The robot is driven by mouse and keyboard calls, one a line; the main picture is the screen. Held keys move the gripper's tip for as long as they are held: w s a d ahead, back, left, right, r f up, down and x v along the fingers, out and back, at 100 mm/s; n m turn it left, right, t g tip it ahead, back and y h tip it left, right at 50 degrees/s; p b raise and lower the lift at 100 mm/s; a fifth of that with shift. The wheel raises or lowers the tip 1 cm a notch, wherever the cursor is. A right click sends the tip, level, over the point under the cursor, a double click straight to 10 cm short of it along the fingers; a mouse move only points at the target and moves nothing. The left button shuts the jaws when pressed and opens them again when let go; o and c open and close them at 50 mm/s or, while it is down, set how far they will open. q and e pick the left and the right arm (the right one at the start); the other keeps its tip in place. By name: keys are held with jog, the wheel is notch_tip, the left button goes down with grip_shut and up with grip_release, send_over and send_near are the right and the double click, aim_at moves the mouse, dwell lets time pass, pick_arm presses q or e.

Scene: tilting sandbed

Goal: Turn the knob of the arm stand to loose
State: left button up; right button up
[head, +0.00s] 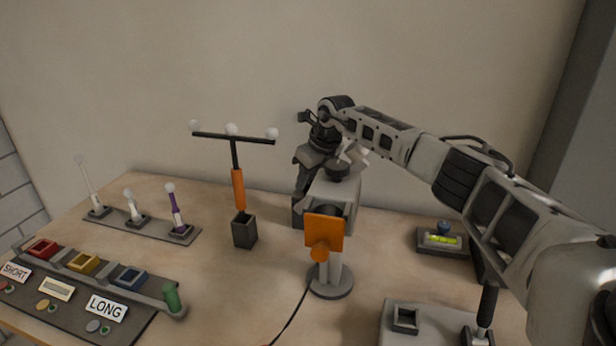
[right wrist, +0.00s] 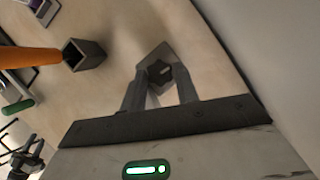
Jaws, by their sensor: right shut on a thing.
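In the right wrist view a dark star-shaped knob (right wrist: 158,74) sits on a grey angular part of the arm stand (right wrist: 153,54). My right gripper (right wrist: 160,88) has its two dark fingers on either side of the knob and is shut on it. Which way the knob is set cannot be read. My left gripper is not in view.
A T-shaped tool with an orange handle (head: 238,188) stands in a dark socket (head: 244,232). An orange plate (head: 324,232) on a round-based post stands in front of the block. A level (head: 440,239) lies right; labelled bins (head: 84,262) lie left. The wall is close behind.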

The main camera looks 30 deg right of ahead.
jog(key=shift+r+n, duration=0.1)
jog(key=shift+n, duration=0.5)
jog(key=o, duration=1)
jog(key=shift+c, duration=0.2)
jog(key=v, duration=1.6)
jog(key=shift+d+b, duration=0.3)
jog(key=shift+b, duration=0.1)
